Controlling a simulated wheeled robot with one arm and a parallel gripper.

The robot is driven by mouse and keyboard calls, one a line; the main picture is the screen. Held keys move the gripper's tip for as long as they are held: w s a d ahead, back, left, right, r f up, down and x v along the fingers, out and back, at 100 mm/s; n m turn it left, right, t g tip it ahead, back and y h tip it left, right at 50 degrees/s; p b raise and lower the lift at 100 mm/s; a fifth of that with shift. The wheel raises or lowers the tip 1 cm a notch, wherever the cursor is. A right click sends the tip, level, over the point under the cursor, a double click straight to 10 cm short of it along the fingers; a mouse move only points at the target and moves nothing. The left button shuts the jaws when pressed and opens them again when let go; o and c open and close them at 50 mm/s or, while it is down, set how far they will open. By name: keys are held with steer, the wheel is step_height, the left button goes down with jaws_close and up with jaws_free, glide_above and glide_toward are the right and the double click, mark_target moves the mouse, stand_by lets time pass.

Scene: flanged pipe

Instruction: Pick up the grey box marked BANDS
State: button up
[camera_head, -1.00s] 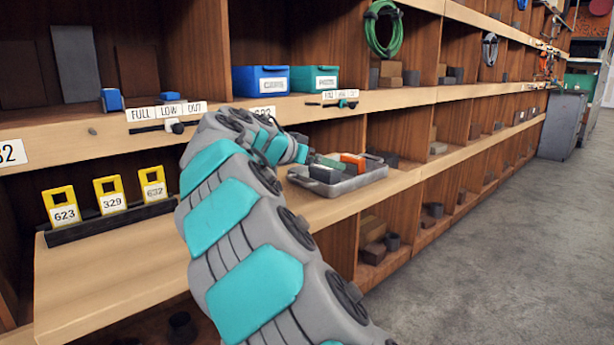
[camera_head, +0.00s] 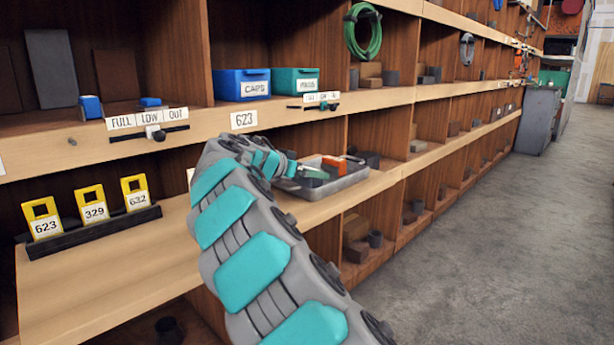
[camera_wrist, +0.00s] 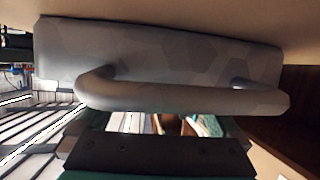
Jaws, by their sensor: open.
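No label reading BANDS is legible in either view. A grey tray (camera_head: 342,184) with a dark box, an orange box (camera_head: 333,164) and a green piece (camera_head: 312,171) stands on the lower shelf, beyond my arm. In the wrist view a grey body with a bar handle (camera_wrist: 190,98) fills the upper middle; I cannot tell whether it is the tray. My gripper (camera_wrist: 153,128) is open, close to this handle, with nothing visibly held. In the head view the gripper is small at the tray's left end, and its fingers are not clear.
A blue CAPS bin (camera_head: 241,85) and a teal bin (camera_head: 295,81) stand on the upper shelf. A black rack (camera_head: 95,232) with yellow number tags stands on the lower shelf at left. Floor at right is clear.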

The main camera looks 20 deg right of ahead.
steer(key=shift+c, duration=0.2)
steer(key=c, duration=1.2)
steer(key=shift+o, duration=0.2)
steer(key=shift+r, duration=0.2)
